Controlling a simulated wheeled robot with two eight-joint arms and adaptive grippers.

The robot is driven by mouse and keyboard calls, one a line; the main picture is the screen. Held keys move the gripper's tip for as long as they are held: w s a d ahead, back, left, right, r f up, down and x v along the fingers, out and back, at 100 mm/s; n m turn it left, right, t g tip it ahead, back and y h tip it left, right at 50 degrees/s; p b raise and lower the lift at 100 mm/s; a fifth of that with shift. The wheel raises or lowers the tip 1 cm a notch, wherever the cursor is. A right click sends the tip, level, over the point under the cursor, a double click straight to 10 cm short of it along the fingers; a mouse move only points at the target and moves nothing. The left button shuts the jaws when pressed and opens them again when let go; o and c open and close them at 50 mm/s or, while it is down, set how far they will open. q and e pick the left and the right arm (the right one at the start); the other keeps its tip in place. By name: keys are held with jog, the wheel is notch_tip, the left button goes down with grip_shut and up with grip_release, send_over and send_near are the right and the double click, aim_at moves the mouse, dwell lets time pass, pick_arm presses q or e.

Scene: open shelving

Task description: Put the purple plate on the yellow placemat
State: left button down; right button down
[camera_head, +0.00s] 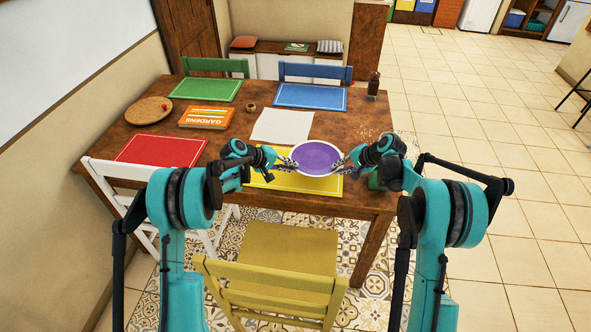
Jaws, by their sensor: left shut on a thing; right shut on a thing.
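The purple plate (317,157), with a pale rim, is held level between my two grippers. It shows in front of the yellow placemat (290,184) and covers part of its right and far side; a gap beneath it cannot be judged. The placemat lies at the near edge of the wooden table. My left gripper (291,163) is shut on the plate's left rim. My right gripper (343,166) is shut on its right rim.
On the table are a red placemat (160,151), green placemat (206,89), blue placemat (311,96), white sheet (282,126), orange book (206,117), round board (149,110) and dark bottle (373,84). A yellow chair (280,250) stands at the near side.

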aim_at(291, 181)
pick_arm(q)
jog(key=shift+d+f, duration=0.1)
jog(key=shift+d, duration=0.1)
pick_arm(e)
jog(key=shift+a+f, duration=0.1)
jog(key=shift+a, duration=0.15)
